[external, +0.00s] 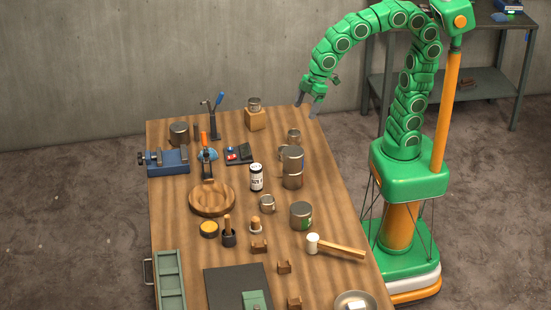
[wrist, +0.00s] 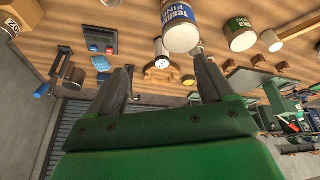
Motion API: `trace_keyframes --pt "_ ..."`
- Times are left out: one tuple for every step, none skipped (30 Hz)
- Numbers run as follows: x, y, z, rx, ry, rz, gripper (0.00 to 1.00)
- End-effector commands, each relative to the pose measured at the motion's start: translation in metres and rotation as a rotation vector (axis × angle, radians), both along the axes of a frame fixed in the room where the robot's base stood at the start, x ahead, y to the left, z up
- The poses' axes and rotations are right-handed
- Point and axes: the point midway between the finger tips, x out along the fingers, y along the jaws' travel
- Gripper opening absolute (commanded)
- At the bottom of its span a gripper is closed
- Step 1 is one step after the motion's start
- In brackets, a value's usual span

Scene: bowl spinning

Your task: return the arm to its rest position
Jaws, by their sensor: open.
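My gripper (external: 312,104) hangs at the end of my raised, arched green arm, above the far right corner of the wooden table (external: 285,250). Its grey fingers point down and are spread apart, with nothing between them. In the wrist view my gripper (wrist: 162,80) also shows two separate fingers, with the table and its objects beyond. No object touches the fingers in either view.
Near the table's far edge stand a wooden block with a tin (external: 255,118) and a stand with a blue handle (external: 214,118). Tins (external: 292,168), a wooden bowl (external: 212,197) and a mallet (external: 335,246) sit nearer. A shelf (external: 475,86) stands behind my arm.

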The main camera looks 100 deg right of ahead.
Motion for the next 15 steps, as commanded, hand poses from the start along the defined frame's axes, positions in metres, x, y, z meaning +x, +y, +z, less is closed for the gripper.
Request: trace_keyframes --pt "-0.017 -0.007 -0.007 0.001 0.034 -0.026 0.82" --pt "-0.029 -0.011 -0.012 0.0 0.059 -0.043 0.82" --pt "-0.044 -0.017 -0.018 -0.003 0.091 -0.066 0.82" --pt "-0.055 -0.022 -0.022 -0.005 0.112 -0.085 0.82" --pt "-0.067 -0.026 -0.026 -0.007 0.136 -0.105 0.82" --pt "-0.084 -0.031 -0.033 -0.008 0.17 -0.131 0.82" --pt "-0.097 -0.035 -0.038 -0.011 0.2 -0.152 0.82" --pt "-0.111 -0.04 -0.043 -0.015 0.226 -0.172 0.82" --pt "-0.129 -0.045 -0.049 -0.019 0.259 -0.201 0.82" --pt "-0.142 -0.049 -0.053 -0.021 0.283 -0.223 0.82" --pt "-0.155 -0.052 -0.057 -0.025 0.31 -0.244 0.82" --pt "-0.173 -0.057 -0.064 -0.031 0.348 -0.272 0.82" --pt "-0.186 -0.06 -0.068 -0.036 0.371 -0.292 0.82" --pt "-0.197 -0.063 -0.071 -0.04 0.392 -0.311 0.82" --pt "-0.211 -0.066 -0.075 -0.045 0.416 -0.335 0.82"
